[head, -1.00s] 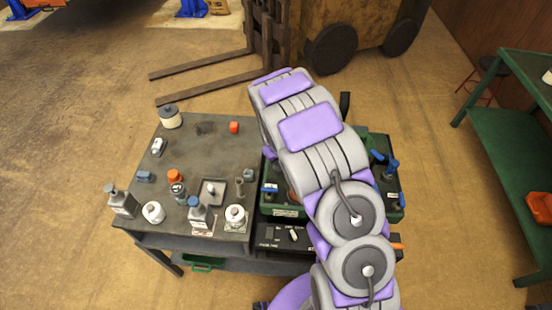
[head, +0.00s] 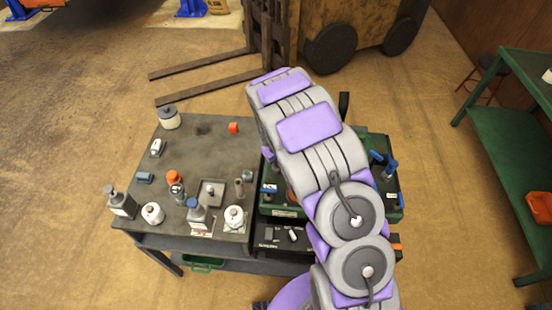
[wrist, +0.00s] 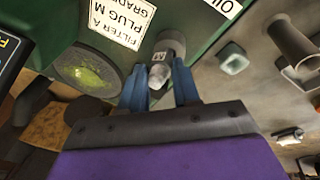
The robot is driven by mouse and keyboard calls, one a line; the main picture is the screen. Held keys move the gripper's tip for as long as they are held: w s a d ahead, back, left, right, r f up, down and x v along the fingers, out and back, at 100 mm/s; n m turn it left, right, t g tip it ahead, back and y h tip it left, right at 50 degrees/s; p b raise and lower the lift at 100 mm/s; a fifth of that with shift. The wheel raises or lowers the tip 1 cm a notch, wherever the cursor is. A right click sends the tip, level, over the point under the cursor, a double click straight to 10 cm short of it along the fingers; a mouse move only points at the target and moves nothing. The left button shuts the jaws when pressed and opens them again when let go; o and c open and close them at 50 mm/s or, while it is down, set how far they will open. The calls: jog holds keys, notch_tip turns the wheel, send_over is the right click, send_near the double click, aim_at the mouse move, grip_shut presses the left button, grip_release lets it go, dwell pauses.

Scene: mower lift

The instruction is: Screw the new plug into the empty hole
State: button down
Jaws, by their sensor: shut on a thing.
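In the wrist view my gripper (wrist: 160,86) has its two blue fingers shut on a small pale grey plug (wrist: 159,74). Directly beyond it is a grey round part marked M (wrist: 169,44), against the green housing (wrist: 190,20). I cannot tell whether this part belongs to the plug or whether the plug is in a hole. An upside-down white label (wrist: 122,18) beside it reads "FILTER A", "PLUG M" and "GRADE". In the head view my arm hides the gripper and much of the green unit (head: 285,212).
A round opening (wrist: 88,74) with yellow-green contents is left of my fingers. A green bench (head: 500,140) stands at the right.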

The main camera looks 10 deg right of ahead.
jog(key=shift+d+h+b, duration=0.1)
jog(key=shift+h+b, duration=0.5)
jog(key=shift+b, duration=0.2)
jog(key=shift+s+t, duration=0.15)
jog(key=shift+t, duration=0.15)
dwell(0.4)
